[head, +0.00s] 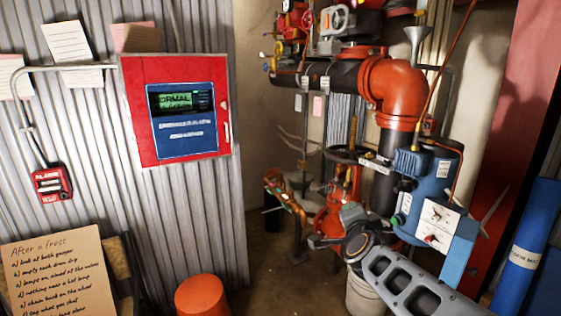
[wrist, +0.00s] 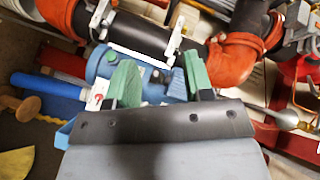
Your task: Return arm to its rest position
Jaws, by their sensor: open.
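My gripper (wrist: 160,80) shows in the wrist view with its two green-tipped fingers spread apart. Nothing sits between the fingers. Beyond them are a blue device (wrist: 98,66) and a black pipe (wrist: 140,38) with orange fittings; I cannot tell how near the fingers are to these. In the head view my grey arm reaches in from the lower right, in front of the pipework. The blue device (head: 427,170) stands just above and behind the arm there. The fingers are not clear in the head view.
A red alarm panel (head: 179,108) with a lit display hangs on the corrugated wall at left. An orange rounded object (head: 201,297) and a handwritten board (head: 58,275) stand low at front left. A white bucket (head: 362,293) is beside my arm. Bare floor (head: 268,270) shows mid-picture.

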